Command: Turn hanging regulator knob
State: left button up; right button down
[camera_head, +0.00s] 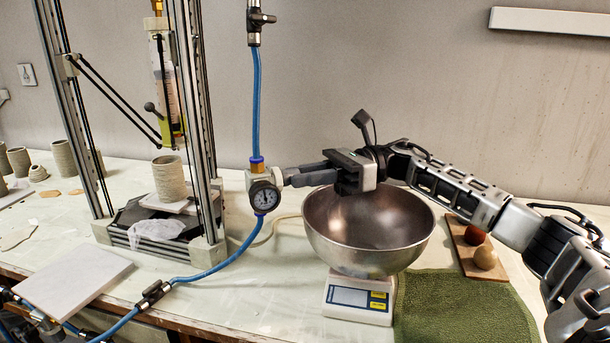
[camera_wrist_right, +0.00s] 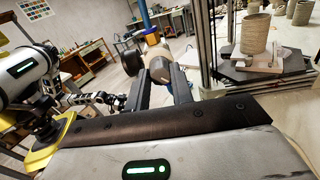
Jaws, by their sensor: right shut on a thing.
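The regulator (camera_head: 257,179) hangs on a blue hose, with a round pressure gauge (camera_head: 264,195) on its front and a grey knob (camera_head: 287,176) on its right side. My right gripper (camera_head: 298,176) reaches in from the right and is shut on the knob. In the right wrist view the knob (camera_wrist_right: 160,68) sits between the two dark fingers (camera_wrist_right: 162,78), with the pale regulator body (camera_wrist_right: 157,52) beyond it. The fingers partly hide the knob in the head view. The gauge needle is too small to read.
A steel bowl (camera_head: 370,235) on a white scale (camera_head: 358,300) stands below my right gripper. A metal-framed clay printer (camera_head: 205,120) with a grey clay cup (camera_head: 169,178) stands left of the regulator. A green mat (camera_head: 465,310) and a board with two balls (camera_head: 470,262) lie right.

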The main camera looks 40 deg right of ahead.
jog(key=shift+m, duration=0.4)
jog(key=m, duration=0.2)
jog(key=shift+m, duration=0.4)
jog(key=shift+r+m, duration=0.1)
jog(key=shift+m, duration=1.4)
jog(key=c, duration=1.2)
grip_release()
jog(key=shift+d, duration=0.1)
jog(key=shift+d, duration=0.1)
